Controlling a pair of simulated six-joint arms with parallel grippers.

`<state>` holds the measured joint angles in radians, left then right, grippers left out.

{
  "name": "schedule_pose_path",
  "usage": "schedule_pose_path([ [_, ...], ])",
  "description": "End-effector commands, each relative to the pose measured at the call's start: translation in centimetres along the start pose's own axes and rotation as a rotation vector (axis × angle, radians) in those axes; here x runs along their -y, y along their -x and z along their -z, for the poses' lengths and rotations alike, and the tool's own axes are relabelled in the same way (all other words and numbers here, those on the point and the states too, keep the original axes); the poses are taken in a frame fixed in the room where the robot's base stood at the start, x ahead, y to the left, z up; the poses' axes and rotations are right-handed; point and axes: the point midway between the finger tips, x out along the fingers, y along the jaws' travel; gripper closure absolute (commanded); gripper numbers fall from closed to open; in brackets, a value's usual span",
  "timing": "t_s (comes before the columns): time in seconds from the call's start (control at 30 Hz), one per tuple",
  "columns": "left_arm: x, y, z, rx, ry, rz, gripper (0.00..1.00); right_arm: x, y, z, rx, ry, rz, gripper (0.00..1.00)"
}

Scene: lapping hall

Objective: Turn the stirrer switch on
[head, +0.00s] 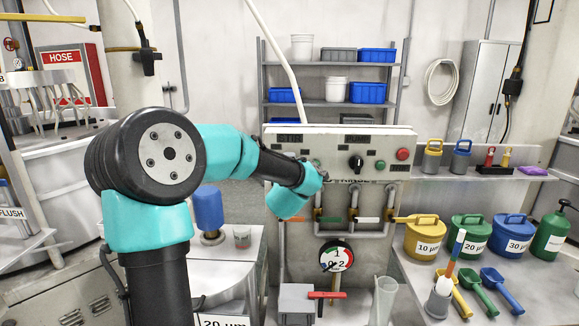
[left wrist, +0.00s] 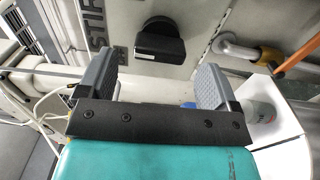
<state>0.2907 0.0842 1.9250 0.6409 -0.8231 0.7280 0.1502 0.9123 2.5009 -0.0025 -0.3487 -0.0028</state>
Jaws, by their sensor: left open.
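The stirrer switch (left wrist: 160,42) is a black rotary knob on the grey panel, beside a partly visible label (left wrist: 97,25) that seems to begin "STIR". In the left wrist view it sits just beyond my left gripper (left wrist: 153,78), whose two grey fingers are apart with nothing between them. The knob looks clear of both fingers. In the head view my left arm reaches across to the left part of the control panel (head: 335,145), and its wrist hides this knob and most of the gripper. My right gripper is in neither view.
A second black knob (head: 356,162), a small green button (head: 380,165) and a red button (head: 402,154) sit further right on the panel. Pipes with coloured valve handles and a gauge (head: 336,256) are below. A shelf (head: 450,173) with weights stands right.

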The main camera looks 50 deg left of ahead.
Motion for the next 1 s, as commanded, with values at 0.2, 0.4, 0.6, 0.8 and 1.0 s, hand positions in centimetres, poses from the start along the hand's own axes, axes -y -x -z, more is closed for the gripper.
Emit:
schedule_pose_path([
  [0.2, 0.1, -3.2, 0.0, -0.001, -0.001, 0.000, 0.15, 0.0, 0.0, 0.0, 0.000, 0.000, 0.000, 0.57],
  [0.4, 0.0, -4.3, 0.0, 0.000, 0.000, 0.000, 0.15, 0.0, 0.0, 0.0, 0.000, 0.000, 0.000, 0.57],
  [0.6, 0.0, -4.3, 0.0, 0.000, -0.001, 0.000, 0.15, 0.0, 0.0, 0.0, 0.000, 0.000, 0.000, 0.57],
  [0.8, 0.0, -4.3, 0.0, 0.000, -0.001, 0.000, 0.29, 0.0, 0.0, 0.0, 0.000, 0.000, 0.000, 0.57],
  [1.0, 0.0, -4.3, 0.0, 0.000, -0.001, 0.000, 0.48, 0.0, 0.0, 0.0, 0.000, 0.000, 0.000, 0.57],
])
